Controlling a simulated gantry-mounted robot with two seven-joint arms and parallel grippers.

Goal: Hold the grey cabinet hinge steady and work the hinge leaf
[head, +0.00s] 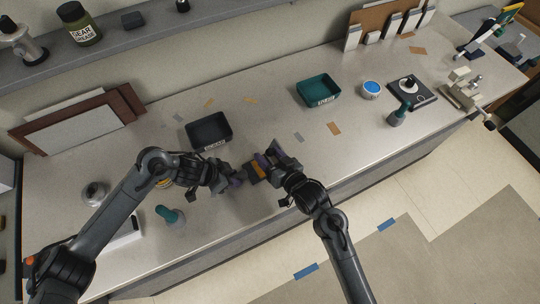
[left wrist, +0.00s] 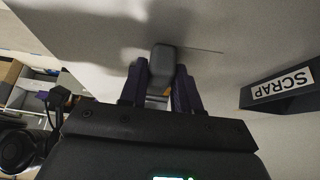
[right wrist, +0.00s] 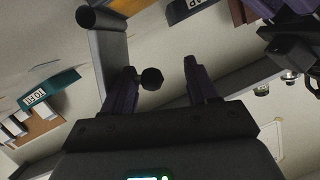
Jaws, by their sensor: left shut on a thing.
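The grey hinge shows in the left wrist view as a rounded grey block (left wrist: 162,62) between the fingers. My left gripper (head: 236,180) is shut on it, low over the bench. In the right wrist view the hinge shows as a long grey leaf (right wrist: 110,62) with a round barrel (right wrist: 97,18) at its end and a dark knob (right wrist: 152,79) beside it. My right gripper (head: 268,158) is open, its fingers apart; the knob is near its left finger, and I cannot tell whether they touch. In the head view the grippers largely hide the hinge.
A dark tray (head: 191,134) stands behind the left gripper; a teal tray (head: 305,96) is farther right. A teal-handled tool (head: 171,215) stands at the front left. Small flat scraps lie around. The bench's front edge is close below the grippers.

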